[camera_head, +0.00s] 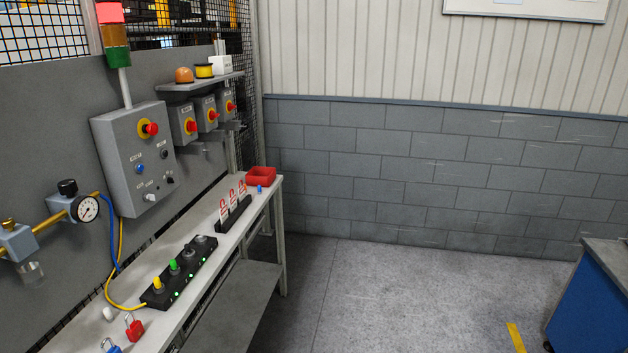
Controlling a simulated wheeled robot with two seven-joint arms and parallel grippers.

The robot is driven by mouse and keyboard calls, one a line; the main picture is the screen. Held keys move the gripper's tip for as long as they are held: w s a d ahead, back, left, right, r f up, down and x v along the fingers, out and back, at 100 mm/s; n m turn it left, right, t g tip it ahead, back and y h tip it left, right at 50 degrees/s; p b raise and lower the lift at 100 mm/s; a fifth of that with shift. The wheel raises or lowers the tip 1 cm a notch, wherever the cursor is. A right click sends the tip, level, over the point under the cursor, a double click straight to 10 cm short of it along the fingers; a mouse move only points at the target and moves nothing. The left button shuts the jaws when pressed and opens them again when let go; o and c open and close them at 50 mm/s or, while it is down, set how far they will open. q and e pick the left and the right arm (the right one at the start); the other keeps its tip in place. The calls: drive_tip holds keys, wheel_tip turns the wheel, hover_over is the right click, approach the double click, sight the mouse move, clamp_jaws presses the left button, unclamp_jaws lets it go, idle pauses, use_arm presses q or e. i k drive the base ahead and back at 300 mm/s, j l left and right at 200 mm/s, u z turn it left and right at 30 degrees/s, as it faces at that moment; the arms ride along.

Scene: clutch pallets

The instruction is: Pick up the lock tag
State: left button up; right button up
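Three red-and-white tags, which look like lock tags, stand upright in a row. The middle lock tag (233,196) is between the other two. They sit in a black holder (236,215) on the narrow grey bench (203,226), towards its far end. Their print is too small to read. Neither of my grippers shows in the head view.
A red bin (261,176) stands beyond the tags. A black strip (180,271) with plugs and a yellow cable lies nearer. A red padlock (134,327) is at the near end. A control box (135,158) juts from the panel. The floor (400,295) right of the bench is clear.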

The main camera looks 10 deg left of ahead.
sight(233, 201)
drive_tip(key=i+l, duration=0.1)
drive_tip(key=i, duration=0.7)
drive_tip(key=i+l, duration=0.15)
drive_tip(key=i, duration=0.7)
